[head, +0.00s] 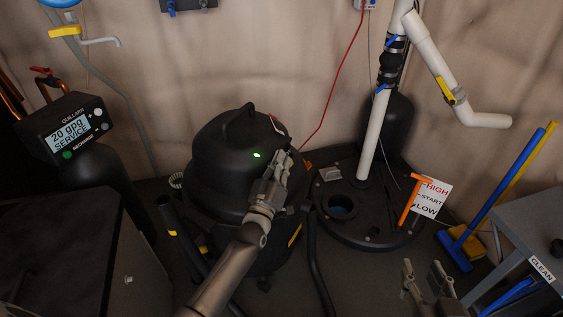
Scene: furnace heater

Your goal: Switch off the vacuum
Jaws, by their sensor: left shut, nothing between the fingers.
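The vacuum (222,150) is a black canister with a top handle, standing on the dark floor in the middle of the head view. A small green light (256,155) glows on its front. My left gripper (281,160) is shut and empty, with its fingertips at the vacuum's upper front, just right of the green light. I cannot tell whether they touch it. The gripper and arm hide part of the front, and I cannot make out a switch. My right gripper (425,268) is at the bottom edge, its fingers apart and empty, away from the vacuum.
A sump lid (375,232) with a white pipe (375,135) lies right of the vacuum. A black hose (316,265) runs between them. A water softener display (68,130) and a dark cabinet (60,240) stand left. A grey table (530,225) and blue broom (505,185) are right.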

